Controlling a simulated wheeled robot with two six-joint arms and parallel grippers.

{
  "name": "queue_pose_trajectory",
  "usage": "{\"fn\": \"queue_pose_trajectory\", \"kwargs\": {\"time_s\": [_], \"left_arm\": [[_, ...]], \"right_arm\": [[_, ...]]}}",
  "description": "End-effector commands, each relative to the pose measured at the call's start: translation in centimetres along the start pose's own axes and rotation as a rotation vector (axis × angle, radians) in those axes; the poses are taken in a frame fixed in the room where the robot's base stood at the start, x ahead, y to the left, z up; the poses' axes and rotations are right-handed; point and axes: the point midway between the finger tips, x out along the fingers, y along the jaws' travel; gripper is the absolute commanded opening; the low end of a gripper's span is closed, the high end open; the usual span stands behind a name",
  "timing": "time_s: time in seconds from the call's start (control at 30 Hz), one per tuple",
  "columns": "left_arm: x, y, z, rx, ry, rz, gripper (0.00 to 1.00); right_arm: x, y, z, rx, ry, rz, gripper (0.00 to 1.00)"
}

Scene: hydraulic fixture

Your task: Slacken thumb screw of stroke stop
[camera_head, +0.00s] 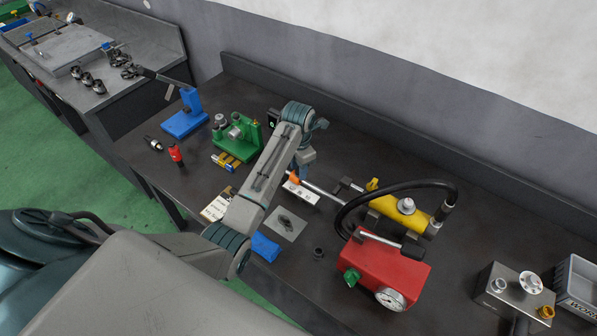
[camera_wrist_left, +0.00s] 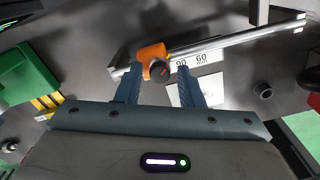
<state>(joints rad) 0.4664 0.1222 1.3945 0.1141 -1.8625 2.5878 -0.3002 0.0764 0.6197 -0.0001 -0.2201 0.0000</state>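The stroke stop is an orange block (camera_wrist_left: 152,52) on a bright steel rod (camera_wrist_left: 235,38). Its thumb screw is a dark round knob (camera_wrist_left: 159,71) with a red mark, facing the wrist camera. My left gripper (camera_wrist_left: 160,69) is open, with one blue-grey finger on each side of the knob in the left wrist view. No clear contact shows, and I cannot tell how deep the fingers reach. In the head view the orange stop (camera_head: 294,179) shows partly beside my left gripper (camera_head: 301,165), whose fingertips are hidden there. My right gripper is not in view.
A white scale plate (camera_wrist_left: 203,59) marked 90 and 60 lies beside the rod. A yellow cylinder (camera_head: 391,209) with a black hose and a red pump (camera_head: 378,270) with a gauge stand to the right. A green fixture (camera_head: 237,138) stands to the left.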

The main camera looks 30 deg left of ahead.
Motion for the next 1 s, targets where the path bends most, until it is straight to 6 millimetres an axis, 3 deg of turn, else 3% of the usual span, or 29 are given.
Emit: {"fn": "queue_pose_trajectory", "kwargs": {"time_s": [0.5, 0.8, 1.0], "left_arm": [[-2.4, 0.0, 0.0, 0.0, -0.001, 0.001, 0.35], [-2.5, 0.0, 0.0, 0.004, 0.0, 0.0, 0.35], [-2.4, 0.0, 0.0, 0.238, 0.0, 0.0, 0.35]], "right_arm": [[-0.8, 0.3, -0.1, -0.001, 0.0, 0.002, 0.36], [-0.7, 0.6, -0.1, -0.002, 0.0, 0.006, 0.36], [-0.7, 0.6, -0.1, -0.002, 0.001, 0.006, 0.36]]}}
